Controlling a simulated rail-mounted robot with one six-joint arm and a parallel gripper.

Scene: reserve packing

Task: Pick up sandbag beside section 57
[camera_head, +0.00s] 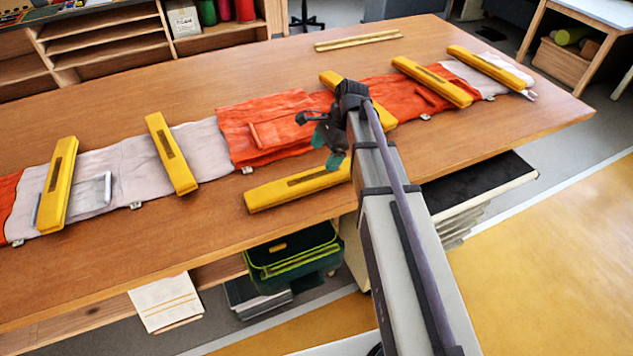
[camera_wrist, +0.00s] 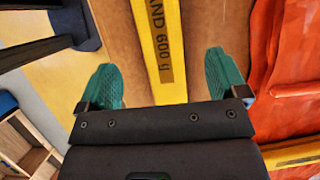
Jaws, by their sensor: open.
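A long yellow sandbag (camera_head: 297,185) lies on the bare table just in front of the fabric strip, apart from the other bags. In the wrist view the sandbag (camera_wrist: 163,50), with partly legible print "AND 600 g", runs lengthwise between my fingers. My gripper (camera_head: 336,143) is open, and its two teal fingertips (camera_wrist: 163,80) stand on either side of the bag with gaps. The wrist housing hides the bag's near part. The strip of orange and grey sections (camera_head: 275,115) lies along the table. No section number is legible.
Several other yellow sandbags lie across the strip, such as one on the left (camera_head: 57,185) and one on the right (camera_head: 432,82). A pair of wooden slats (camera_head: 358,41) lies at the back.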

